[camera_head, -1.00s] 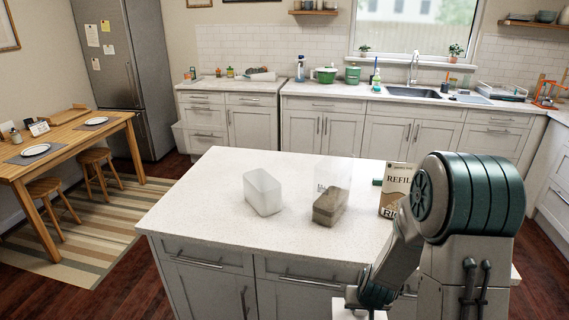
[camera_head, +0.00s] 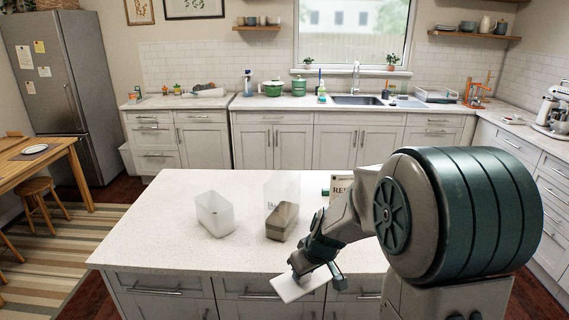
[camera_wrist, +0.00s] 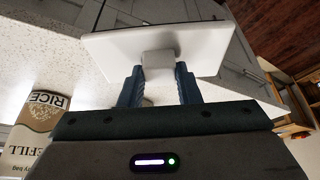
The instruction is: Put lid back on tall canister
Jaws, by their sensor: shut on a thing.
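My gripper (camera_head: 321,272) is shut on a white rectangular lid (camera_head: 299,287), low in front of the island's near edge. In the wrist view, the fingers (camera_wrist: 159,88) hold the lid's square knob, and the flat plate of the lid (camera_wrist: 110,43) spreads beyond it. A tall clear canister (camera_head: 281,218) stands on the island with brown contents in its lower part. Its top looks open. A shorter white, translucent open container (camera_head: 215,215) stands to its left. My gripper is apart from both, nearer to me and to the right.
The island top (camera_head: 150,215) is clear on the left. A rice refill bag (camera_head: 341,184) stands right of the canister, partly behind my arm; it also shows in the wrist view (camera_wrist: 36,125). Drawer fronts (camera_head: 160,290) lie below the island's edge.

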